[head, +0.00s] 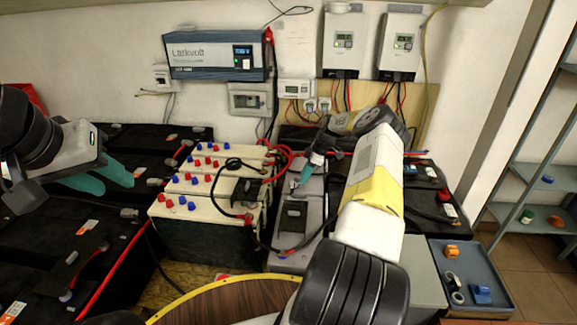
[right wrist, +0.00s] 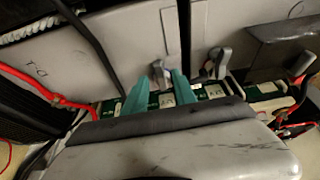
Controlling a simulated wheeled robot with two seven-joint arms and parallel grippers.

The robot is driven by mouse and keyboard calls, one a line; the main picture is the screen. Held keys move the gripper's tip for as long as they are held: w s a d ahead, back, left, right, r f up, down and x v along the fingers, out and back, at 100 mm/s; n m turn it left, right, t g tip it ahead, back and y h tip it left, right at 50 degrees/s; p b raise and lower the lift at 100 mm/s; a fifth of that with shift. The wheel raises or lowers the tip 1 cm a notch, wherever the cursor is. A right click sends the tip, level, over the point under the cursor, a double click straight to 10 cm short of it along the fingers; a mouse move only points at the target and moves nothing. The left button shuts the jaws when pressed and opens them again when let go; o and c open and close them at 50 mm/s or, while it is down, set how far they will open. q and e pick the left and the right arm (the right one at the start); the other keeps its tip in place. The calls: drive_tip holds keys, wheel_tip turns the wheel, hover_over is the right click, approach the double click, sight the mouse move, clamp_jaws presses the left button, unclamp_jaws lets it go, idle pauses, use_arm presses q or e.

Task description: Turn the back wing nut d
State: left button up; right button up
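In the right wrist view, several grey wing nuts stand along a green strip at the edge of a grey case. One wing nut (right wrist: 159,74) shows between the teal fingertips of my right gripper (right wrist: 161,78); gaps show on both sides of it. Another wing nut (right wrist: 217,62) is to its right, and a third grey one (right wrist: 302,65) is at the far right. I cannot read which is d. In the head view my right gripper (head: 308,170) is over the grey battery, largely hidden by its wrist. My left gripper (head: 108,177) is open and empty above the black batteries at left.
Cream batteries (head: 205,210) with red and blue caps stand left of the grey battery (head: 290,263). Red and black cables run close to my right gripper. A blue-grey tray (head: 480,262) with small parts is at right. Inverters (head: 345,45) hang on the wall.

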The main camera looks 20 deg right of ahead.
drive_tip(key=v, duration=0.6)
drive_tip(key=shift+d+r, duration=0.2)
drive_tip(key=shift+r, duration=0.15)
drive_tip(key=shift+s, duration=0.1)
